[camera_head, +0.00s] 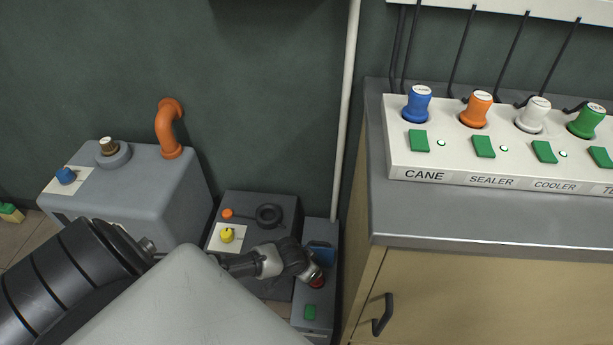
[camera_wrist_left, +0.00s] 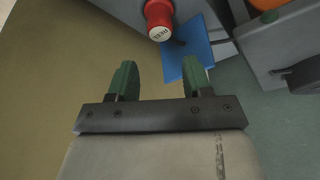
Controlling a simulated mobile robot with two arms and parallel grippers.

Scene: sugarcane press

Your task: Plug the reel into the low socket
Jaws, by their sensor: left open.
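A red plug with a white cap marked REEL (camera_wrist_left: 159,20) stands on the narrow grey low socket box in the left wrist view. In the head view the red plug (camera_head: 317,283) shows partly behind my gripper on the low socket box (camera_head: 313,325), which has a green switch (camera_head: 310,312). I cannot tell whether the plug is seated in the socket. My left gripper (camera_wrist_left: 158,72) is open and empty, its green fingertips short of the plug. In the head view my left gripper (camera_head: 308,272) is over the box. My right gripper is not in view.
A blue plate (camera_wrist_left: 190,48) is close beside the plug. Left of it stands a dark box with a yellow knob (camera_head: 227,235) and black ring (camera_head: 269,216). The cabinet (camera_head: 470,285) rises close on the right, with a strip of coloured plugs (camera_head: 475,182) on top.

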